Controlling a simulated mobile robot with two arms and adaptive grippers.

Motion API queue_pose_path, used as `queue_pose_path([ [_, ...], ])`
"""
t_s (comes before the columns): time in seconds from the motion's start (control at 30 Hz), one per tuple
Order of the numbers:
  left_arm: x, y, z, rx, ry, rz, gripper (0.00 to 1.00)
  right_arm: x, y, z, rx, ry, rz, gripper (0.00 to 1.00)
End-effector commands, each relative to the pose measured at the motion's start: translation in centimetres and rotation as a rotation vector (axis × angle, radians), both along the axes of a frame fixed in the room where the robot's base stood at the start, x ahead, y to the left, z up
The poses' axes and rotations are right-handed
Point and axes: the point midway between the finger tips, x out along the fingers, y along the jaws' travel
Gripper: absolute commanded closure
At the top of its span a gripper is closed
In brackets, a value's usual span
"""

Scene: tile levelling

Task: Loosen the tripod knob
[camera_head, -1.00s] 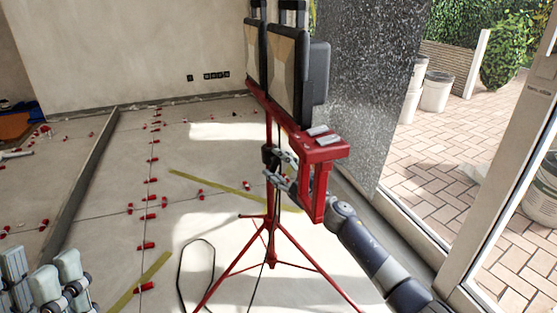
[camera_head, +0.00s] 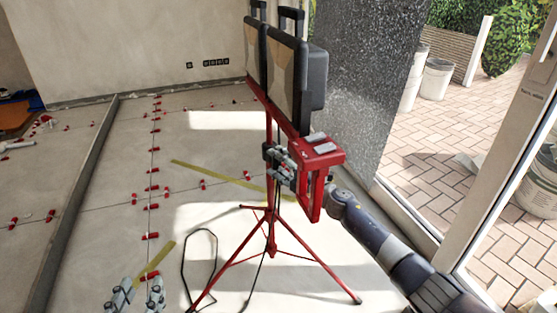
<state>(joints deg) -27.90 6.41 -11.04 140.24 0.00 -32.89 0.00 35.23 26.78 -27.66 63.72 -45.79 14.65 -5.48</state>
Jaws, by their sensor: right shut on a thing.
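The red tripod (camera_head: 271,235) stands on the tiled floor with its legs spread and carries two work lights (camera_head: 288,75) on a red crossbar. The dark tripod knob (camera_head: 267,152) sits on the upright pole below the crossbar and is mostly hidden by my fingers. My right gripper (camera_head: 278,160) reaches in from the lower right behind the red bracket and is shut on the knob. My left gripper (camera_head: 138,292) is low at the bottom left, its two fingers apart and empty, well away from the tripod.
A black cable (camera_head: 184,262) loops on the floor left of the tripod. Red levelling clips (camera_head: 150,236) dot the tile joints, and yellow strips (camera_head: 215,178) lie on the floor. A speckled dark pillar (camera_head: 355,95) stands behind the lights. A door frame (camera_head: 500,165) rises at the right.

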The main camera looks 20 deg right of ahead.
Motion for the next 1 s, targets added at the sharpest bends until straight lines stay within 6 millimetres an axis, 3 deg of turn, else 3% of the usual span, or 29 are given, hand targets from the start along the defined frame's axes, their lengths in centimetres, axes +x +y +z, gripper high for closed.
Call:
queue_pose_path([
  [0.3, -1.1, 0.7, -2.7, 0.034, 0.141, 0.009, 0.60, 0.0, 0.0, -0.1, -0.041, 0.000, 0.000, 0.74],
  [0.73, -1.2, 0.7, -3.0, 0.038, 0.156, 0.010, 0.60, 0.0, 0.1, -0.1, -0.045, 0.000, 0.001, 0.74],
  [0.77, -1.2, 0.7, -3.0, 0.038, 0.156, 0.010, 0.60, 0.0, 0.1, -0.1, -0.045, 0.000, 0.001, 0.48],
  [0.83, -1.2, 0.7, -3.0, 0.038, 0.156, 0.010, 0.60, 0.0, 0.1, -0.1, -0.045, -0.001, 0.001, 0.32],
  [1.0, -1.2, 0.7, -3.0, 0.038, 0.156, 0.010, 0.60, 0.0, 0.1, -0.1, -0.045, -0.001, 0.001, 0.30],
])
